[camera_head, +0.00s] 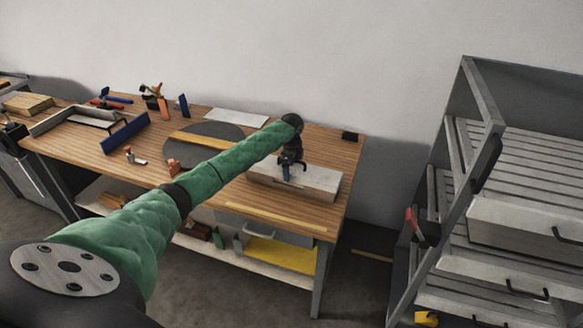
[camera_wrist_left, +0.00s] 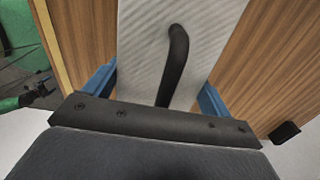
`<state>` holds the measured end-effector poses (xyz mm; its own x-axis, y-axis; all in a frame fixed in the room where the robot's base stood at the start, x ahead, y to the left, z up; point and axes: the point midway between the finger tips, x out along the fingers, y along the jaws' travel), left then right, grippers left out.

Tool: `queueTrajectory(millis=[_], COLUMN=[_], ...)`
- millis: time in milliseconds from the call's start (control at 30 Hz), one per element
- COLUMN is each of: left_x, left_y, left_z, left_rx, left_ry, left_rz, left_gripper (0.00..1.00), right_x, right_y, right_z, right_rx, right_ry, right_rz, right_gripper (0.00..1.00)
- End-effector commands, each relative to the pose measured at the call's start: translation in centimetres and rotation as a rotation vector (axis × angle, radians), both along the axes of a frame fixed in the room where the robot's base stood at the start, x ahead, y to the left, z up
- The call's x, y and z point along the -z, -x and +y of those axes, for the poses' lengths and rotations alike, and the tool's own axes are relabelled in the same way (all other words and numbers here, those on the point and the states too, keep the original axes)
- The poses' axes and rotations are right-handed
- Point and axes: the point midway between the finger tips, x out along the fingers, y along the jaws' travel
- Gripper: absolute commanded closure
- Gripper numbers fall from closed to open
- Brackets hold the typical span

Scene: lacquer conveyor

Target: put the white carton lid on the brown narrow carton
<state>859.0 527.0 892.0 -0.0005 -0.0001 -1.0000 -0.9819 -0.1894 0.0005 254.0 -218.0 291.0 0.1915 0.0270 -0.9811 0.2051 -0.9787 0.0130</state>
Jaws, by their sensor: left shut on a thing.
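In the head view, a long pale box-like piece (camera_head: 322,180) lies at the right end of the wooden table. My left gripper (camera_head: 289,172) is down on it, with its blue fingers at the piece. In the left wrist view, a white ribbed slab with a black curved handle, which looks like the white carton lid (camera_wrist_left: 140,45), lies between the fingers of my left gripper (camera_wrist_left: 158,92). The gripper is shut on it across its width. I cannot make out a separate brown narrow carton.
The wooden table (camera_head: 345,150) also holds a dark round mat (camera_head: 190,155), a white sheet (camera_head: 236,117), a blue upright plate (camera_head: 125,133) and several small tools at the left. A small black block (camera_head: 350,136) sits at the far right corner. A grey rack (camera_head: 470,190) stands at the right.

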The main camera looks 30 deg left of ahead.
Motion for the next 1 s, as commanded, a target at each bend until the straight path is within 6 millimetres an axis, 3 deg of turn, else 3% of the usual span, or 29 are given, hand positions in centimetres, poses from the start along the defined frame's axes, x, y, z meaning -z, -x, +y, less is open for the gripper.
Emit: queueTrajectory(millis=[1000], left_x=[2.5], left_y=[0.0], left_z=[0.0], left_rx=[0.0], left_ry=[0.0], left_rz=[0.0], left_gripper=[0.4], right_x=[0.6], right_y=[0.0], right_z=[-0.1], right_rx=[-0.001], right_ry=[0.001], right_rz=[0.0], right_gripper=[0.04])
